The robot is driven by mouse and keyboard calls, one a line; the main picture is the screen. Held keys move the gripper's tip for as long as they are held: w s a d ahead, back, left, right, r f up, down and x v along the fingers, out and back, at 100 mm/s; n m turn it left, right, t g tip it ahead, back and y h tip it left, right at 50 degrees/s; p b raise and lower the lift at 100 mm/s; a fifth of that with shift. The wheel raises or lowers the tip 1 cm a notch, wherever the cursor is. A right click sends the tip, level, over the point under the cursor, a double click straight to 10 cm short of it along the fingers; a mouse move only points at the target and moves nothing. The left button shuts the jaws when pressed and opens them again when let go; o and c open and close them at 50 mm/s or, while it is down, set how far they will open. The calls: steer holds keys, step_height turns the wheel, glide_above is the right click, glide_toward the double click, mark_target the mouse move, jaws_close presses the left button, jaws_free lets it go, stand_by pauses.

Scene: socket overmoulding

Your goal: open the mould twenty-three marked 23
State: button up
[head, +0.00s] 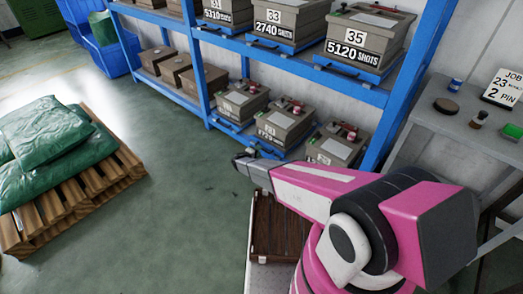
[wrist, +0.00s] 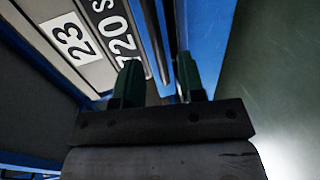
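The mould marked 23 (wrist: 66,62) is a grey-brown box seen close up and tilted in the wrist view, with a white "23" label and a larger label partly reading "720 S". In the head view it appears to be the middle box (head: 287,122) on the lowest shelf, though its small number is hard to read there. It has a red fitting on its top. My gripper (wrist: 158,62) has two dark green fingers apart, beside the labelled front and over a blue edge. In the head view my gripper (head: 243,159) is low in front of the shelf; its fingertips are unclear.
The blue rack (head: 203,75) holds several similar moulds, including one marked 35 (head: 365,38). My arm partly covers the lower right mould (head: 334,146). A sign with 23 and 2 PIN (head: 503,90) stands on the grey bench (head: 455,125).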

steer(key=shift+x, duration=1.9)
jaws_close()
steer(key=shift+a, duration=0.1)
